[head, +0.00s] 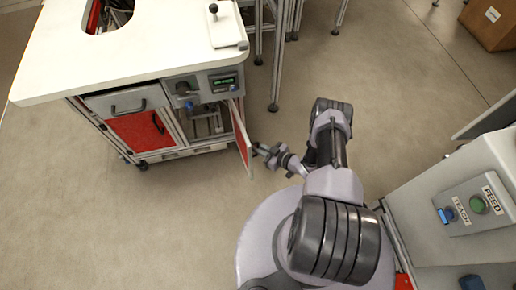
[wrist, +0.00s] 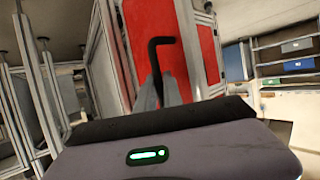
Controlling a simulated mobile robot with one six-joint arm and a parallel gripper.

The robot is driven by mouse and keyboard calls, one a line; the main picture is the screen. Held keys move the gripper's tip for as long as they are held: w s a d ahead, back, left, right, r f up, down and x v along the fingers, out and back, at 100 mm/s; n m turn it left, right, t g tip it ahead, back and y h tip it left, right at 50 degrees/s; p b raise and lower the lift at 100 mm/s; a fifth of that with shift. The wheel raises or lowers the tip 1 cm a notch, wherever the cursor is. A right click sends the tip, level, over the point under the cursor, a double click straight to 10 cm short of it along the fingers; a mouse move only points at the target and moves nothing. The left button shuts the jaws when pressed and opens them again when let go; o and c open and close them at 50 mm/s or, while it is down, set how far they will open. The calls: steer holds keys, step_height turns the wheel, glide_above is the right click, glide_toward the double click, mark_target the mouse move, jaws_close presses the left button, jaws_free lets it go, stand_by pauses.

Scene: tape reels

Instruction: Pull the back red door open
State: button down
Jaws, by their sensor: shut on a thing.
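The red door (head: 242,137) in my grip is hinged on the white-topped machine and stands swung out, seen nearly edge-on in the head view. In the wrist view its red face (wrist: 190,35) fills the upper middle, with a black bent handle (wrist: 155,47) on it. My gripper (head: 262,150) is at the door's outer side. In the wrist view my gripper (wrist: 162,90) is shut on the lower part of the handle. The handle is too small to make out in the head view.
The open compartment (head: 207,122) shows metal parts inside. A second red door (head: 140,132) to its left is closed, under a grey drawer (head: 122,101). A control box (head: 470,205) stands at the right. Open floor (head: 190,215) lies in front of the machine.

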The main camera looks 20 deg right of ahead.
steer(key=shift+w+d+r, duration=0.1)
steer(key=shift+w, duration=0.05)
steer(key=c, duration=1.8)
jaws_free()
steer(key=shift+o, duration=0.2)
steer(key=p+v, duration=0.5)
steer(key=v, duration=1.2)
steer(key=shift+r, duration=0.1)
